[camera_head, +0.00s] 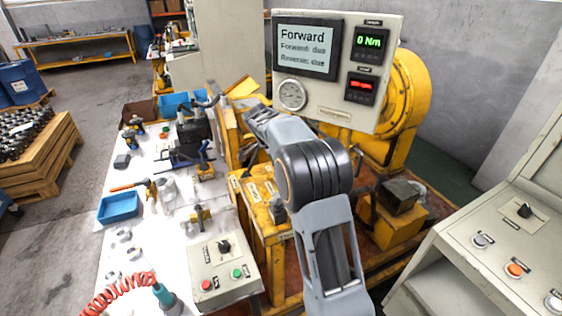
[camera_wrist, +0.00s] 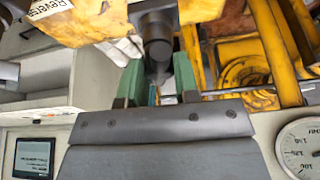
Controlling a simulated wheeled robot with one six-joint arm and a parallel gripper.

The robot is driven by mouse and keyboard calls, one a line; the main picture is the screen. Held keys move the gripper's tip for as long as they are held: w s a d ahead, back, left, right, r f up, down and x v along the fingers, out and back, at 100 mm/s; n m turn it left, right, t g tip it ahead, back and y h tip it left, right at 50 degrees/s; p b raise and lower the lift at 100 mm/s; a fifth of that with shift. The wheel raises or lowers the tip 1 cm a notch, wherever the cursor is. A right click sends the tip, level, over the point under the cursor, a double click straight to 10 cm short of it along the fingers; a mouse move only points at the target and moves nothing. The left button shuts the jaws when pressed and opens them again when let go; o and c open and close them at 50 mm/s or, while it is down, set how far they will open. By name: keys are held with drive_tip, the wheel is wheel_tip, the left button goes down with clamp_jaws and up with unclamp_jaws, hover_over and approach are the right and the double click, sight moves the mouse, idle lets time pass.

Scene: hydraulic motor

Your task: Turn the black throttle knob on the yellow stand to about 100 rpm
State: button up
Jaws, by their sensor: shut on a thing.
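The black throttle knob (camera_wrist: 156,28) shows in the wrist view at the top middle, in front of the yellow stand (camera_wrist: 92,22). My gripper (camera_wrist: 158,72) has its green fingers on either side of the dark knob and is shut on it. The knob's pointer or marking cannot be made out. In the head view the yellow stand (camera_head: 250,188) is left of my arm, with white labels on its top. My fingertips and the gripped knob are hidden there. The red readout (camera_head: 361,87) on the panel is too small to read.
The panel (camera_head: 337,114) behind my arm has a screen (camera_head: 306,48) reading "Forward", a green "0 Nm" readout (camera_head: 369,42) and a dial gauge (camera_head: 291,95). A control box (camera_head: 222,268) stands front left on the cluttered white table. A grey console (camera_head: 500,240) is at right.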

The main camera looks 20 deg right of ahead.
drive_tip(key=o, duration=1)
drive_tip(key=shift+c, duration=0.2)
drive_tip(key=v, duration=1.4)
drive_tip(key=shift+p, duration=0.45)
drive_tip(key=shift+d, duration=0.15)
